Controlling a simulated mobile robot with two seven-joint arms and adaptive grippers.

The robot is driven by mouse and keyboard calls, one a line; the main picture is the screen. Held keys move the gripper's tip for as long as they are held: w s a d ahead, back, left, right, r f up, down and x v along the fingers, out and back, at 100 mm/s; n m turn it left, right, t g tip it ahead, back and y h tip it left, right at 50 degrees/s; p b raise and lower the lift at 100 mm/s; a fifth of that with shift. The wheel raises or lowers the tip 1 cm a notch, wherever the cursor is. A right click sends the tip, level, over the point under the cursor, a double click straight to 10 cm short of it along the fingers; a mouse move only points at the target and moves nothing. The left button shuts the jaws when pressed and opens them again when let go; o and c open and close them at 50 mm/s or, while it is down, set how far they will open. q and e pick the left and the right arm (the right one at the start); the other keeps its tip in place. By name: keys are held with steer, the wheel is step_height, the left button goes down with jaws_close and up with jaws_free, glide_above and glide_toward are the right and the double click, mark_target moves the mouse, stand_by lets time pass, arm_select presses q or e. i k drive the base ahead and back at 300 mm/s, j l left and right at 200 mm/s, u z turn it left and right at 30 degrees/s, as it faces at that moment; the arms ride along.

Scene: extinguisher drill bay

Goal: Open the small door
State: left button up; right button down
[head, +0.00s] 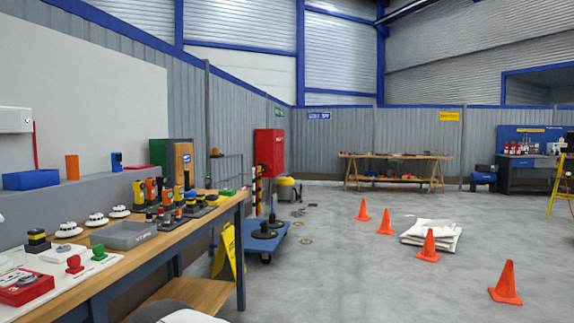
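Two things in the head view could carry a small door. One is a small box cabinet (158,155) with a green side and a wood-coloured front (183,158), standing on the ledge behind the workbench at the left. Its front looks closed, with a small blue patch on it. The other is a red wall cabinet (270,150) farther back, near the corner; its front also looks closed. I cannot tell which one is meant. Neither gripper is in view; only a grey and white rounded part shows at the bottom edge, probably mine.
Orange cones (506,284) and stacked white sacks (432,234) lie right. The middle floor is clear.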

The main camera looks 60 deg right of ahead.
mark_target(183, 152)
steer(key=z, duration=1.35)
steer(key=i+l+z, duration=0.35)
steer(key=i, duration=0.25)
steer(key=i+l+z, duration=0.35)
steer(key=i, duration=0.25)
steer(key=i+z, duration=0.35)
steer(key=i, duration=0.25)
steer(key=i+u, duration=0.1)
steer(key=i, duration=0.35)
steer(key=i+l+u, duration=0.1)
steer(key=i, duration=0.35)
steer(key=i+l+u, duration=0.1)
steer(key=i, duration=0.35)
steer(key=i+l+u, duration=0.1)
steer(key=i, duration=0.35)
steer(key=i+l+u, duration=0.15)
steer(key=i, duration=0.3)
steer(key=i+l+u, duration=0.25)
steer(key=i+u, duration=0.2)
steer(key=i+l+u, duration=0.3)
steer(key=u, duration=0.2)
steer(key=i+l+u, duration=0.2)
steer(key=l+u, duration=0.25)
steer(key=l, duration=0.15)
